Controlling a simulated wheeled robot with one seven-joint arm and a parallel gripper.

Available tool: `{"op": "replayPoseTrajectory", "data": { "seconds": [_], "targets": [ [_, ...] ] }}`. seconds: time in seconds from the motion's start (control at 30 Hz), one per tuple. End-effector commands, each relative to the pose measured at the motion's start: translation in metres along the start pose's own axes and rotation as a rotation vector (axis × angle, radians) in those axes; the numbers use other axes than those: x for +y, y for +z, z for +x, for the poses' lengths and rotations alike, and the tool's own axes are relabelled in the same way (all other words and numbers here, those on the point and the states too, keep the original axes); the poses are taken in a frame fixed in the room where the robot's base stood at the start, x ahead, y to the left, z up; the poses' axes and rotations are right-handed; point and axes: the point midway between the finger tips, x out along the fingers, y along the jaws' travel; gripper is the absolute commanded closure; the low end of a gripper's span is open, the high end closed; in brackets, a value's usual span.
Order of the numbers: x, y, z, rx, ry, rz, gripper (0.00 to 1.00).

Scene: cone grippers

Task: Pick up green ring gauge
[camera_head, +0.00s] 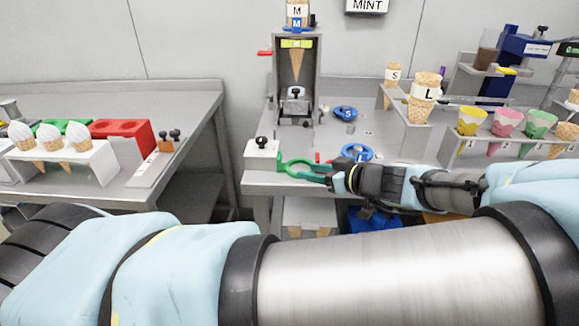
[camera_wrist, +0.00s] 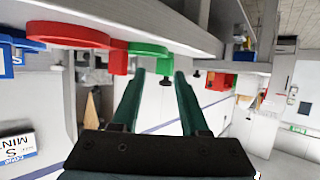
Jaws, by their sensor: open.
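The green ring gauge (camera_head: 284,161) lies at the front edge of the grey bench, beside a white block with a black knob. In the wrist view, which looks upside down, the green ring (camera_wrist: 149,48) shows at the bench edge with a green tab beneath it in the picture. My gripper (camera_head: 306,172) reaches in from the right with its dark green fingers close to the ring. In the wrist view my gripper (camera_wrist: 160,74) is open and empty, with the ring just past the fingertips. I cannot tell whether a finger touches it.
A blue ring (camera_head: 357,152) lies right of the green one, close to my wrist. Another blue ring (camera_head: 345,112) lies farther back. The white block (camera_head: 262,150) stands close on the left. A cone stand (camera_head: 297,80) rises behind. A gap separates the left table.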

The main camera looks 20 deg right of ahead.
Motion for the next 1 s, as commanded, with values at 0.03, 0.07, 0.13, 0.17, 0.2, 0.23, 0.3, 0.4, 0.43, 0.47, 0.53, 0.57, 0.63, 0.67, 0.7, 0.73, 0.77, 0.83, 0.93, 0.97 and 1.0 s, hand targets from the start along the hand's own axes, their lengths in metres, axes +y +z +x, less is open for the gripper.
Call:
{"op": "replayPoseTrajectory", "data": {
  "seconds": [0.03, 0.07, 0.13, 0.17, 0.2, 0.23, 0.3, 0.4, 0.43, 0.47, 0.53, 0.57, 0.63, 0.67, 0.7, 0.73, 0.77, 0.83, 0.93, 0.97, 1.0],
  "targets": [
    [-0.001, -0.001, 0.002, 0.001, -0.001, 0.0, 0.56],
    [-0.001, -0.001, 0.004, 0.002, -0.001, 0.001, 0.56],
    [-0.003, -0.001, 0.011, 0.002, -0.003, 0.003, 0.56],
    [-0.004, -0.001, 0.015, 0.002, -0.005, 0.001, 0.56],
    [-0.005, 0.001, 0.022, 0.002, -0.004, 0.003, 0.56],
    [-0.006, 0.002, 0.026, 0.003, -0.005, 0.003, 0.56],
    [-0.007, 0.004, 0.037, 0.002, -0.004, 0.001, 0.56],
    [-0.006, 0.005, 0.048, 0.001, -0.002, 0.001, 0.56],
    [-0.006, 0.006, 0.05, 0.001, -0.002, 0.001, 0.56],
    [-0.006, 0.006, 0.051, 0.0, -0.001, 0.001, 0.56],
    [-0.006, 0.007, 0.053, 0.0, -0.001, 0.001, 0.56],
    [-0.006, 0.007, 0.054, -0.001, -0.001, 0.0, 0.56],
    [-0.006, 0.008, 0.054, -0.001, -0.001, 0.0, 0.56],
    [-0.006, 0.008, 0.053, -0.001, -0.001, 0.0, 0.56],
    [-0.006, 0.008, 0.053, -0.001, 0.0, 0.0, 0.56],
    [-0.006, 0.008, 0.053, -0.001, 0.0, 0.0, 0.58],
    [-0.006, 0.008, 0.053, -0.001, 0.0, 0.0, 0.61],
    [-0.006, 0.008, 0.053, -0.001, 0.0, 0.0, 0.69],
    [-0.006, 0.008, 0.053, -0.001, 0.0, 0.0, 0.8],
    [-0.006, 0.008, 0.053, -0.001, -0.001, 0.0, 0.84],
    [-0.006, 0.008, 0.053, -0.001, -0.001, 0.0, 0.88]
  ]
}}
